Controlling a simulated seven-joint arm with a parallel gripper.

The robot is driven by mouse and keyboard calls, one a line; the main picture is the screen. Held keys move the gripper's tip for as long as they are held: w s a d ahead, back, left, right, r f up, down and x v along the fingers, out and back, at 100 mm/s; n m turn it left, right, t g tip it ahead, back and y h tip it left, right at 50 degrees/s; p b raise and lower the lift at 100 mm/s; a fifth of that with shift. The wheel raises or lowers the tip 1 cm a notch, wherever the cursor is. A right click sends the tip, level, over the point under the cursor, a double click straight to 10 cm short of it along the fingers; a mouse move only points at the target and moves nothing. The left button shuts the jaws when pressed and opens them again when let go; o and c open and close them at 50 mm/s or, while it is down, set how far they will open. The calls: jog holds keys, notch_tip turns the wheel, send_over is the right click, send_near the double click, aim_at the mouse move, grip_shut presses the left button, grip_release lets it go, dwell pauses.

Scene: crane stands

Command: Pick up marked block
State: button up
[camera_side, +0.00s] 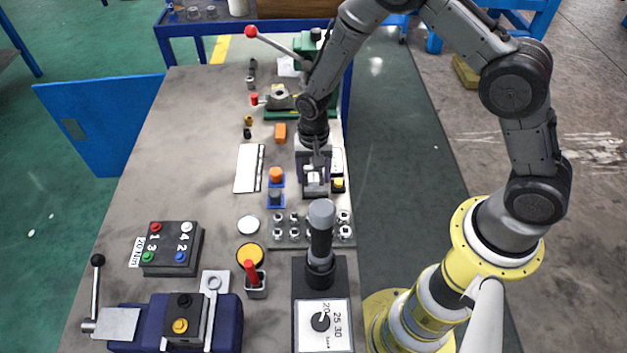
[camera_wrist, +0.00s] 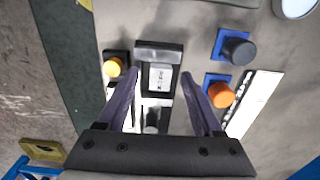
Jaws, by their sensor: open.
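A pale block with dark marks on its face (camera_wrist: 160,77), which I take to be the marked block, sits in a dark holder (camera_wrist: 158,47). My gripper (camera_wrist: 161,73) is open above it, with one finger to each side of the block in the wrist view. Nothing is held between the fingers. In the side view, my gripper (camera_side: 314,170) points down over the same dark holder (camera_side: 314,194), and the pale block (camera_side: 314,179) shows only in part. I cannot tell how far the fingertips are above the block.
A yellow button (camera_wrist: 115,67) stands close left of the holder in the wrist view. An orange knob (camera_wrist: 221,95) and a dark knob (camera_wrist: 238,51) stand on blue bases to the right. A dark upright handle (camera_side: 321,232) stands nearer the side camera.

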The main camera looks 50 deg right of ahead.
grip_shut()
dwell(0.3)
jog(key=shift+r, duration=0.2)
